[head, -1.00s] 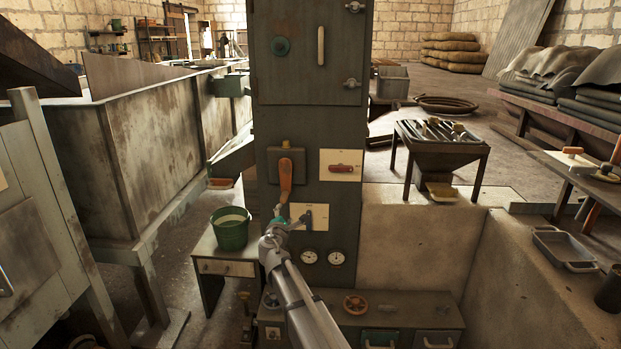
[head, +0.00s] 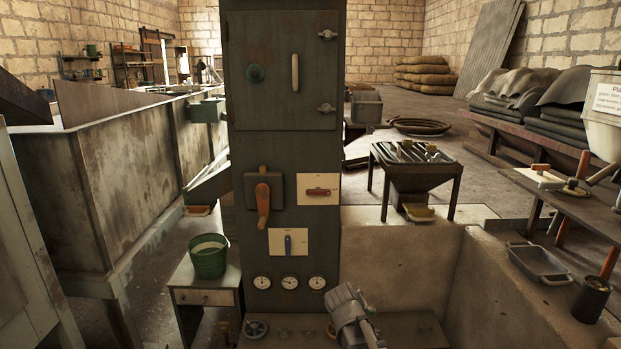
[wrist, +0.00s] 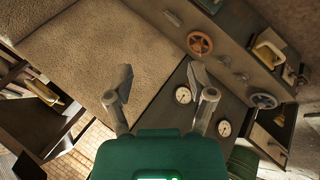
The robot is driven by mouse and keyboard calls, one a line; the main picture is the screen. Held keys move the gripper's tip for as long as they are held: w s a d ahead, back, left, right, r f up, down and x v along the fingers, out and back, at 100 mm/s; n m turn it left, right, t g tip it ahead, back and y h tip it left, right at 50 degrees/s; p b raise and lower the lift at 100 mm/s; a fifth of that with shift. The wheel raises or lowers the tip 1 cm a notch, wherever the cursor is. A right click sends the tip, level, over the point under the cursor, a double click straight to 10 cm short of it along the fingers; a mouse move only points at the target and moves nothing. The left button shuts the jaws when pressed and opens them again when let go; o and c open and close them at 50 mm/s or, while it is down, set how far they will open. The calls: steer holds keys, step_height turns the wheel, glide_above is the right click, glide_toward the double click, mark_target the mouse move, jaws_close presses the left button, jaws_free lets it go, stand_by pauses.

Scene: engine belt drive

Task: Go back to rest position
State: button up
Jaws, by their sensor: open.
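My gripper (wrist: 160,72) shows in the wrist view with its two fingers spread apart and nothing between them. In the head view, a grey end part of my arm shows low in the middle, in front of the lower cabinet; the fingers cannot be made out there. The dark control cabinet (head: 283,160) stands behind it. My arm is apart from these levers.
Below the levers are gauges (head: 290,282) and a handwheel (head: 256,328); an orange handwheel (wrist: 200,42) shows in the wrist view. A green bucket (head: 208,257) stands on a small table at left. A concrete wall (head: 400,260) and a workbench (head: 590,205) lie at right.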

steer(key=s+d+f+m+g+y, duration=0.1)
steer(key=s+m+g+y, duration=0.2)
steer(key=s, duration=0.5)
steer(key=s+d+f+m+g+y, duration=0.1)
steer(key=s+f+m+g+y, duration=0.15)
steer(key=s, duration=0.55)
step_height(320, 180, up, 32)
steer(key=p, duration=3.2)
steer(key=shift+w+a+r, duration=0.15)
steer(key=shift+w, duration=0.15)
steer(key=shift+h, duration=0.25)
steer(key=shift+c, duration=0.2)
